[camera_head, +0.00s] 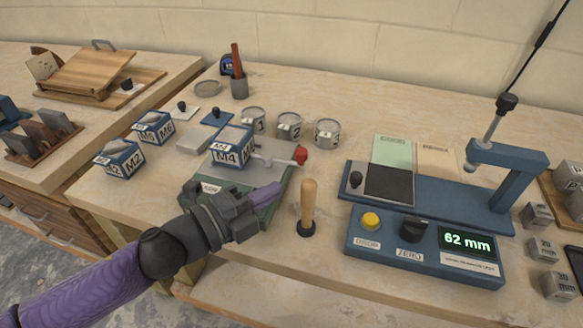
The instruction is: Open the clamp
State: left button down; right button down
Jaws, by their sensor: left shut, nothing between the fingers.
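The clamp has a grey-green base plate (218,178) in the middle of the bench. Its metal lever ends in a red knob (300,155) that points right. A blue and white cube marked M4 (230,147) sits at the clamp, beside the lever; whether the clamp presses on it cannot be told. My left gripper (276,190) is shut and empty, over the front part of the base plate, nearer the camera than the red knob and apart from it. It hides part of the plate. My right gripper is not in view.
A wooden-handled tamper (308,205) stands close right of my left gripper. A blue drop tester (425,245) reading 62 mm is at the right. Numbered tins (289,126) stand behind the clamp. Cubes M2 (120,158) and M6 (154,128) are left.

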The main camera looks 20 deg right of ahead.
pick_arm(q)
jog(key=b+x, duration=0.1)
jog(key=x, duration=0.3)
jog(key=shift+f, duration=0.2)
jog(key=shift+w+d+f+b, duration=0.1)
jog(key=shift+w+d+b, duration=0.25)
jog(key=shift+w, duration=0.25)
jog(key=shift+w+d+b, duration=0.25)
jog(key=shift+w+b, duration=0.15)
jog(key=shift+w, duration=0.2)
jog(key=shift+w+d, duration=0.25)
jog(key=shift+w, duration=0.4)
jog(key=shift+r, duration=0.2)
